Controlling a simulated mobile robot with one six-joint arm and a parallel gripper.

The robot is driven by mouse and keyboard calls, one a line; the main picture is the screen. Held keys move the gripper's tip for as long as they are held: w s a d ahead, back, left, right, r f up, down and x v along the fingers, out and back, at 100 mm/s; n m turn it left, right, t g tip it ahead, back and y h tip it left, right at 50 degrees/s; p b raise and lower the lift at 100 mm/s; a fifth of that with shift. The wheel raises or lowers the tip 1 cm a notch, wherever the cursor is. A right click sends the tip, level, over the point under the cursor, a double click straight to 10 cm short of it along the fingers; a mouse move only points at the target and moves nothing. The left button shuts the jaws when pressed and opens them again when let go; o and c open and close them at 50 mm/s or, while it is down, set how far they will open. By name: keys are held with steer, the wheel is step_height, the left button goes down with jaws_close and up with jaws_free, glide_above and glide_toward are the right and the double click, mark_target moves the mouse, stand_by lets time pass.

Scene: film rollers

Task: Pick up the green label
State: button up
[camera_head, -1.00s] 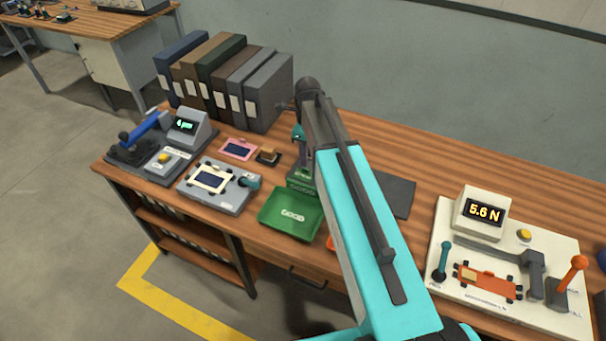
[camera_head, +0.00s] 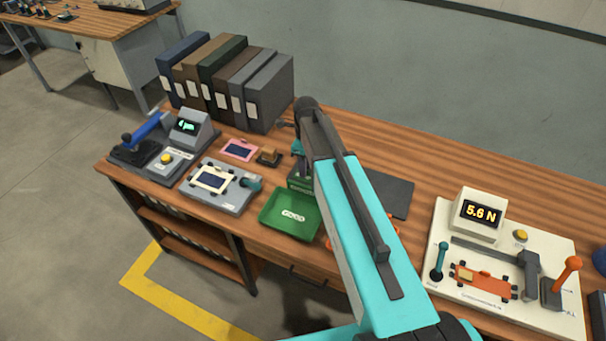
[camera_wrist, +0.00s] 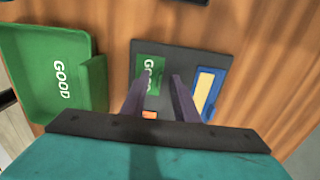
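The green label (camera_wrist: 153,66) shows in the wrist view, lying on a dark plate with pale lettering on it. It is partly covered by my gripper (camera_wrist: 157,78), whose two dark fingers are apart. The left fingertip overlaps the label's lower left in the picture, and the right fingertip lies just right of it. Nothing shows held between the fingers. I cannot tell the height of the fingertips over the label. In the head view my arm covers much of this area, and I cannot make out the label there.
A green GOOD tray (camera_wrist: 28,85) lies left of the dark plate (camera_wrist: 190,58); the tray also shows in the head view (camera_head: 272,222). A blue and yellow label (camera_wrist: 206,88) is close to my right finger. Binders (camera_head: 268,90) stand behind. A 5.6 N tester (camera_head: 478,212) is at right.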

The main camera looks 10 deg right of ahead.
steer(key=shift+c, duration=0.2)
stand_by(0.3)
jaws_close()
steer(key=shift+r, duration=0.1)
step_height(320, 180, up, 10)
steer(key=b, duration=0.2)
steer(key=shift+b, duration=0.4)
stand_by(0.4)
stand_by(0.6)
